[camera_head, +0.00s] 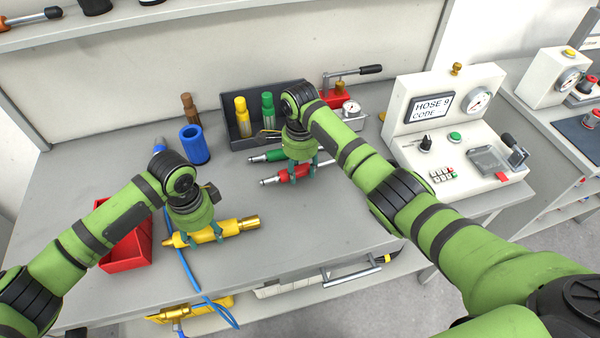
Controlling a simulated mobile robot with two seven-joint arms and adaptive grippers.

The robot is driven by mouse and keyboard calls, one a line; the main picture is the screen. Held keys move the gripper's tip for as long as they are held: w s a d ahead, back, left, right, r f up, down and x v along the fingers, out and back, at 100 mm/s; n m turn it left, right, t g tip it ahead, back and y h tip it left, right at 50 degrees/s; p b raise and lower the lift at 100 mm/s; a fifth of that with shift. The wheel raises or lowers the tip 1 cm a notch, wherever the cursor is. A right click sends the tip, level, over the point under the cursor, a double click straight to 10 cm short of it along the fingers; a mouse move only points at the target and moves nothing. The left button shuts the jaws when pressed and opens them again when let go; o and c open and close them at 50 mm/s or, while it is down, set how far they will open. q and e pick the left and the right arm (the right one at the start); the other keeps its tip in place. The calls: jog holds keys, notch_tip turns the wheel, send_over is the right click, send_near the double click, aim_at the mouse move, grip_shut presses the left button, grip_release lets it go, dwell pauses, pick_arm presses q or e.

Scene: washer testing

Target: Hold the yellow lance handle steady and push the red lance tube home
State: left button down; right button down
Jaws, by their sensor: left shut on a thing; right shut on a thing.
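The yellow lance handle (236,227) lies sideways above the front of the grey bench, its brass end pointing right. My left gripper (206,238) is shut on its middle from above. The red lance tube (283,177) lies further back and to the right, with a metal tip at its left end. My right gripper (303,173) is shut on it from above. The tube and the handle are apart. The fingers and wrist hide part of the red tube. I cannot tell whether either piece touches the bench.
A green lance tube (267,156) lies just behind the red one. A dark tray (230,139) with yellow and green bottles, a blue cup (194,145) and a red bin (128,252) stand around. A blue hose (180,262) runs past the handle. The test console (440,110) is at right.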

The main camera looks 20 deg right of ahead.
notch_tip(320, 180, up, 8)
jog(key=shift+d+f, duration=0.1)
jog(key=shift+f, duration=0.05)
jog(key=shift+s+d+r, duration=0.1)
jog(key=shift+s+r, duration=0.1)
jog(key=shift+s, duration=0.05)
jog(key=m, duration=0.1)
send_near(292, 219)
jog(key=d, duration=0.4)
jog(key=shift+d+f, duration=0.1)
jog(key=shift+f, duration=0.05)
jog(key=shift+a+f, duration=0.2)
jog(key=shift+f, duration=1.3)
jog(key=shift+a+f, duration=0.15)
jog(key=shift+f, duration=1.3)
jog(key=shift+a, duration=0.2)
jog(key=shift+a, duration=0.7)
jog(key=shift+a, duration=0.1)
jog(key=shift+a, duration=0.75)
